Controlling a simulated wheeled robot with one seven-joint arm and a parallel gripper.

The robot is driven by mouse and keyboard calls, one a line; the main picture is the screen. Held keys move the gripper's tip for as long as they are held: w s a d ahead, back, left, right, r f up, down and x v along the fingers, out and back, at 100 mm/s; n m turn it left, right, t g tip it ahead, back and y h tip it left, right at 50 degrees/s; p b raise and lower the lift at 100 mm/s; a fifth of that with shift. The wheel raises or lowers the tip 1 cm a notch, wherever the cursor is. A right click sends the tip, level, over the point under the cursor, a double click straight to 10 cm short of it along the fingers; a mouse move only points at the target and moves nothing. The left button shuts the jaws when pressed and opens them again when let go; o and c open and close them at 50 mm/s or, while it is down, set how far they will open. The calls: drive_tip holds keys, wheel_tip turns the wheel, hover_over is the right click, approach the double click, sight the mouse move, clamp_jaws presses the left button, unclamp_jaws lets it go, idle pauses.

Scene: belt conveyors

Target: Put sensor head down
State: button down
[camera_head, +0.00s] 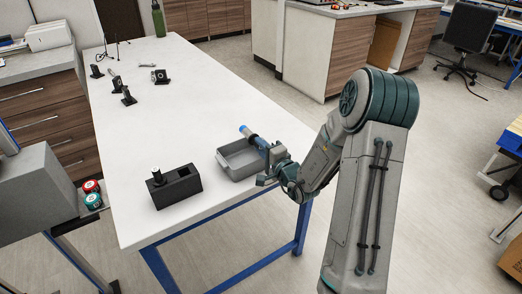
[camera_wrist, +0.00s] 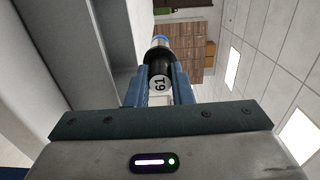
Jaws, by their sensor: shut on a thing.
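The sensor head (camera_head: 247,133) is a short cylinder with a bright blue end, held tilted above the grey tray. The gripper is over the right side of the shallow grey tray (camera_head: 226,163) on the white table. A black block (camera_head: 174,188) with holes stands left of the tray, and a black and white cylinder (camera_head: 157,174) stands upright in it.
Several small black stands (camera_head: 128,97) with parts are on the table's far left. A green bottle (camera_head: 158,20) stands at the far end. The table's middle (camera_head: 190,90) is clear. Red and teal buttons (camera_head: 92,194) are at the left edge.

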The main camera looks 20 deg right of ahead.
drive_tip(key=shift+f, duration=0.7)
drive_tip(key=shift+f, duration=0.1)
drive_tip(key=shift+f+b, duration=0.3)
drive_tip(key=shift+b, duration=0.2)
